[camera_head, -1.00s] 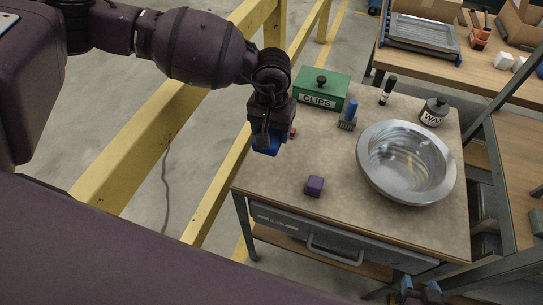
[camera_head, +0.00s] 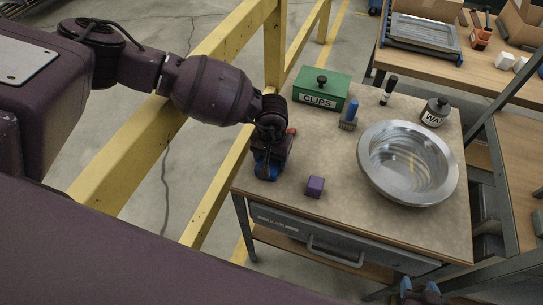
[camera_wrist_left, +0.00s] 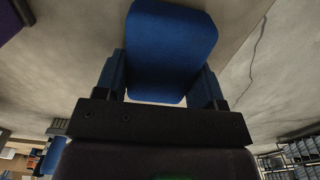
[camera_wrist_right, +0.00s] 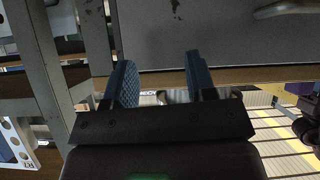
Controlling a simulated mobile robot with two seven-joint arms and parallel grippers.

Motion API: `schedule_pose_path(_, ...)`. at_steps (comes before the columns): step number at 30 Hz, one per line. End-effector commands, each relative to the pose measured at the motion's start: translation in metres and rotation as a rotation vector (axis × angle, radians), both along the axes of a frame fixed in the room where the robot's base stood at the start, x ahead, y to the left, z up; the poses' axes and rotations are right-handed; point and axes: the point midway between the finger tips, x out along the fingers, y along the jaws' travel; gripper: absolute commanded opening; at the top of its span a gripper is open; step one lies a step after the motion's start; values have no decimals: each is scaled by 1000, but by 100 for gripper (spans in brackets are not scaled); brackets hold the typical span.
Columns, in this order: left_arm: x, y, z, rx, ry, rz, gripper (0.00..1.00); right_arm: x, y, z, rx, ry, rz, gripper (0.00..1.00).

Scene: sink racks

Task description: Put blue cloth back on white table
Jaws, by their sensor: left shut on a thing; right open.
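My left gripper (camera_head: 268,172) is over the left part of the table (camera_head: 345,215), which has a beige top and wooden edges. It is shut on the blue cloth (camera_wrist_left: 170,50), which shows as a flat blue block between the fingers in the left wrist view. In the head view only a little blue shows under the gripper, low by the table's left edge; I cannot tell whether it touches the top.
A purple block (camera_head: 315,186) lies right of my left gripper. A yellow rail (camera_head: 215,185) runs on the left.

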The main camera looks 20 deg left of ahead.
Motion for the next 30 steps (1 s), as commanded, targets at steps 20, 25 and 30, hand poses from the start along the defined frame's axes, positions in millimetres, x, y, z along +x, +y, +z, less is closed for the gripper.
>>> schedule_pose_path(20, 0, 0, -2, 0, 0, 0, 89, 5, 1, 2, 0, -10, 4, 51)
schedule_pose_path(25, 0, 0, 6, 0, -1, 0, 89, 8, 1, 6, -2, -16, 5, 51)
schedule_pose_path(30, 1, 0, 32, -1, -3, 0, 89, 7, 0, 8, -2, -16, 5, 51)
